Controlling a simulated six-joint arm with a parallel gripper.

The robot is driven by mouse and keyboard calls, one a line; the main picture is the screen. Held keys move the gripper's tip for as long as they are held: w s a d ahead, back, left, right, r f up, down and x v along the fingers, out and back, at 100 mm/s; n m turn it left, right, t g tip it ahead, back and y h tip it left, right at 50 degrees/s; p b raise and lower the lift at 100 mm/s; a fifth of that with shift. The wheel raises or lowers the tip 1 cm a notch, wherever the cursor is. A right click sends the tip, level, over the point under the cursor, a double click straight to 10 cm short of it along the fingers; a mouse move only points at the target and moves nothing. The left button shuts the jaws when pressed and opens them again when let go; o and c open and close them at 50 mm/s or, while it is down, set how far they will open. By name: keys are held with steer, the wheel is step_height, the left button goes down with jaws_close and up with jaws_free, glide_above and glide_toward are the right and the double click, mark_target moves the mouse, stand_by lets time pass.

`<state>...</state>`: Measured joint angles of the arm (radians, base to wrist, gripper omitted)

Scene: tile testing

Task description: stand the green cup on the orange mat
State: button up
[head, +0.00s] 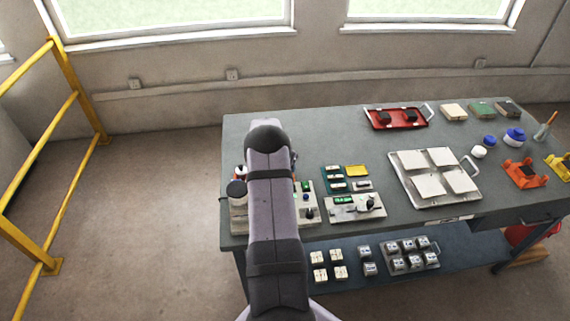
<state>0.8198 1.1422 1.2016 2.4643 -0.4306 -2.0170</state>
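I see no green cup and no orange mat in the head view. My arm rises in front of the left part of the grey-blue workbench (310,135) and covers some of what stands there. The end of my arm is hidden behind its own links, so I cannot make out my gripper or anything in it.
A metal tray (397,173) holds several pale tiles. A red tray (374,124) with dark pieces lies at the back. Small instruments (353,207) sit near my arm. An orange stand (524,172) and blue-lidded jars (514,137) are at right. A yellow railing (62,85) stands left.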

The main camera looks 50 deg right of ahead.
steer(key=shift+f, duration=0.2)
stand_by(0.7)
steer(key=o, duration=1.6)
steer(key=shift+o, duration=0.2)
steer(key=shift+r+p, duration=3)
steer(key=shift+p, duration=0.7)
